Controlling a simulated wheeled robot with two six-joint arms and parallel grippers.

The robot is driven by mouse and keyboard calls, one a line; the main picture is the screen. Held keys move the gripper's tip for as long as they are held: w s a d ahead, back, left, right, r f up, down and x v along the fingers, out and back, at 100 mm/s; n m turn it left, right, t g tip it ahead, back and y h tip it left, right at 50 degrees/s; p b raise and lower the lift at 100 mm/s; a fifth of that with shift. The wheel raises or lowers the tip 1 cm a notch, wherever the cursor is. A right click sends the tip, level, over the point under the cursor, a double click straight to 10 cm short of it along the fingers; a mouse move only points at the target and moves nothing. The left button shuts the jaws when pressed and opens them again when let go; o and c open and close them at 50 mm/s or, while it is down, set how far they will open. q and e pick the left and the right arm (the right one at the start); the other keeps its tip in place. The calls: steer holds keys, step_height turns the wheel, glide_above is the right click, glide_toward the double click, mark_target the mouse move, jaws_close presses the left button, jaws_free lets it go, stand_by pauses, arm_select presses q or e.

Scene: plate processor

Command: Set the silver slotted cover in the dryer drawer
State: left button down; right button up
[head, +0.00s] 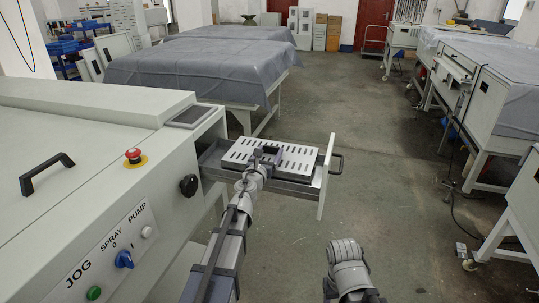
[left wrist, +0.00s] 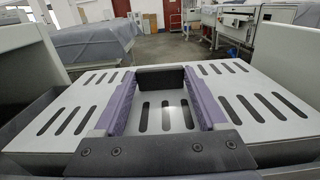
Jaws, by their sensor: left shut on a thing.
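The silver slotted cover (head: 296,155) is a flat light plate with rows of slots and a dark raised handle frame in its middle. It lies level over the pulled-out dryer drawer (head: 308,190), within its outline. I cannot tell whether it rests on the drawer or hangs just above it. My left gripper (head: 266,155) is shut on the cover's handle. In the left wrist view the gripper's purple fingers (left wrist: 162,88) stand at either side of the handle opening, and the cover (left wrist: 255,98) spreads out on both sides. My right gripper is not clearly visible.
The drawer's upright front panel (head: 326,176) with a dark handle (head: 337,164) stands to the right of the cover. The machine body (head: 165,165), with a black knob (head: 189,185) and a red stop button (head: 134,155), is at left. Open floor lies right of the drawer.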

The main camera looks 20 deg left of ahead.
arm_select(q)
steer(key=shift+f, duration=0.35)
jaws_free()
steer(key=shift+r, duration=0.15)
steer(key=shift+r, duration=0.4)
steer(key=s, duration=1.2)
steer(key=shift+a+f, duration=0.2)
